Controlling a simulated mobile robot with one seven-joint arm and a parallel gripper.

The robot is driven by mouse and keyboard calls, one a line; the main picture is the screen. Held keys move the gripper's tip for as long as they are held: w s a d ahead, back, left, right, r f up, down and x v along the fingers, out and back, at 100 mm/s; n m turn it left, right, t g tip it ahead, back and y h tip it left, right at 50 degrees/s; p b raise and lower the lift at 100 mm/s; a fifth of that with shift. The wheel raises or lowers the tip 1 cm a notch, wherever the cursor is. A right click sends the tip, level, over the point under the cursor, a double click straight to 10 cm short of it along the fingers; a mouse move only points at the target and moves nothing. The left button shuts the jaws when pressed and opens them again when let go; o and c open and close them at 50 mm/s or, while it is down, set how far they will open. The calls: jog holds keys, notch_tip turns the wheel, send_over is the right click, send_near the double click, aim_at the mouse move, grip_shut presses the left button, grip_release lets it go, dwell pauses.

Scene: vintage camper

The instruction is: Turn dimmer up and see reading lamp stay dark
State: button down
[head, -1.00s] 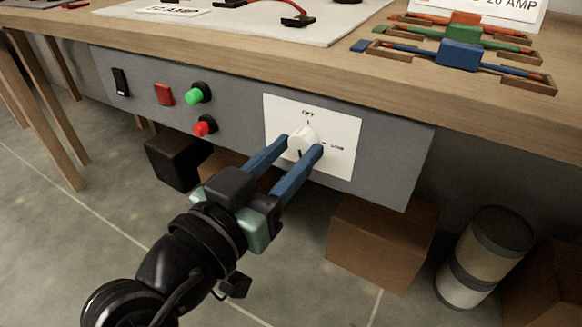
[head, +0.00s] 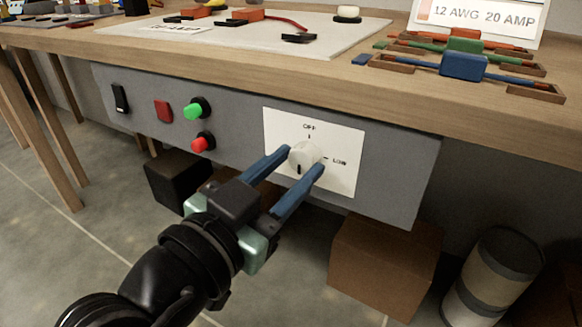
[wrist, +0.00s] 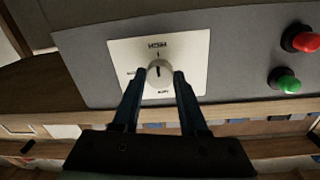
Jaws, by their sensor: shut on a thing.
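The dimmer is a round white knob (head: 306,155) on a white plate (head: 346,178) on the grey panel, with OFF above it and LOW to its right. My gripper (head: 304,161) is shut on the knob, one blue finger on each side. The knob's dark mark is on its lower side in the head view. In the wrist view, the knob (wrist: 160,74) sits between the fingertips and its mark points towards an upside-down HIGH label. No reading lamp is recognisable in either view.
A green button (head: 195,108), a red button (head: 202,142), a red square switch (head: 163,111) and a black rocker switch (head: 119,98) are left of the plate. The wooden bench top (head: 390,90) overhangs the panel. A cardboard box (head: 385,265) and a drum (head: 495,270) stand below.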

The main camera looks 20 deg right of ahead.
jog(key=shift+c, duration=2.2)
grip_release()
jog(key=p+v, duration=0.3)
jog(key=v, duration=1)
jog(key=shift+w+r, duration=0.1)
jog(key=shift+r, duration=0.05)
jog(key=w+a+r+n+t+y+p, duration=0.1)
jog(key=w+r+n+t+y+p, duration=0.3)
jog(key=r, duration=0.6)
jog(key=w+a+r+n+t+y+p, duration=0.1)
jog(key=w+r+n+t+y+p, duration=0.1)
jog(key=w+r+n+t+y, duration=0.65)
jog(key=s+r+t+y+p, duration=0.1)
jog(key=s+r+t, duration=0.1)
jog(key=s+r, duration=0.5)
jog(key=s+r+t+y+p, duration=0.1)
jog(key=s+r+t+p, duration=0.2)
jog(key=r, duration=0.8)
notch_tip(320, 180, up, 36)
jog(key=a+p, duration=0.1)
jog(key=p, duration=3.4)
jog(key=shift+r+n, duration=0.2)
jog(key=shift+n, duration=0.25)
jog(key=shift+g, duration=0.25)
